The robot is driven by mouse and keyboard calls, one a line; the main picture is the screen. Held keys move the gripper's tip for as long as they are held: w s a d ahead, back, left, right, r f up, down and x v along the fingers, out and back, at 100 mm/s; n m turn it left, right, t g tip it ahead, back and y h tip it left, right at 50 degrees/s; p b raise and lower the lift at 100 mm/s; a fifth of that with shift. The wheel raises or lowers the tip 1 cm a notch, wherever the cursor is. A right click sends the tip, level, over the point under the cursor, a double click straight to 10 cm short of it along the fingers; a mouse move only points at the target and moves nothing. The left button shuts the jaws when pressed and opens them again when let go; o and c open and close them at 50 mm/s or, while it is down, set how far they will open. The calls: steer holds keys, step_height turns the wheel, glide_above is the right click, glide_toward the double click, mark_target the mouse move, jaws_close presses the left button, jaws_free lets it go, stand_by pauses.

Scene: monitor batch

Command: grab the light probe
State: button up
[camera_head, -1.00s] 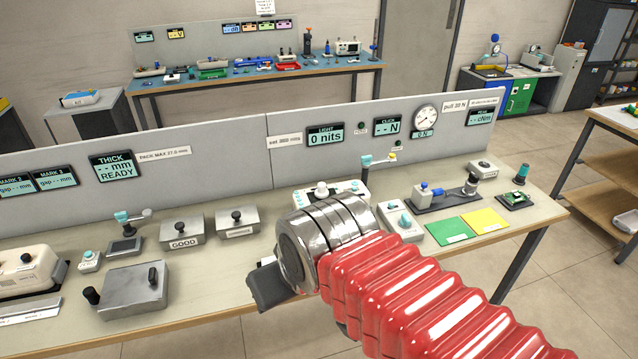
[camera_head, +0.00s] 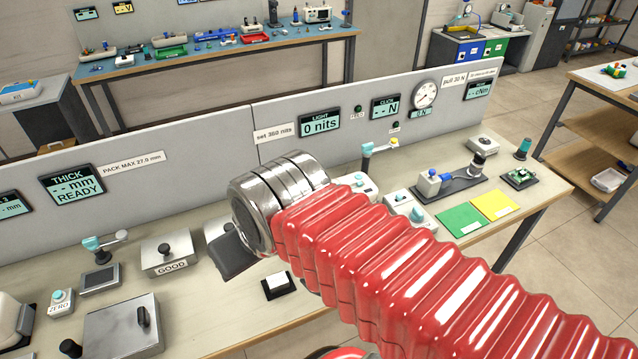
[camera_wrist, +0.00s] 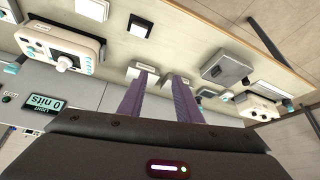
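My gripper (camera_wrist: 160,76) shows two purple fingers standing apart, with nothing seen between them. I cannot tell for sure which thing is the light probe. A white dome (camera_wrist: 65,62) on a white device (camera_wrist: 42,45) lies left of the fingers in the wrist view, near the LIGHT display (camera_wrist: 43,106). It may be the probe. My red arm and gripper hide most of this device in the head view. The LIGHT display (camera_head: 320,123) reads 0 nits.
A black pad with a white square (camera_head: 279,284) lies near the bench's front. A grey box marked GOOD (camera_head: 166,252) stands left of my gripper. A grey panel (camera_head: 215,135) runs behind. Right are a teal-knobbed white box (camera_head: 411,210) and green (camera_head: 464,220) and yellow (camera_head: 495,204) mats.

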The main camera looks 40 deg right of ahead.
steer(key=shift+w+a, duration=0.15)
steer(key=shift+w, duration=0.15)
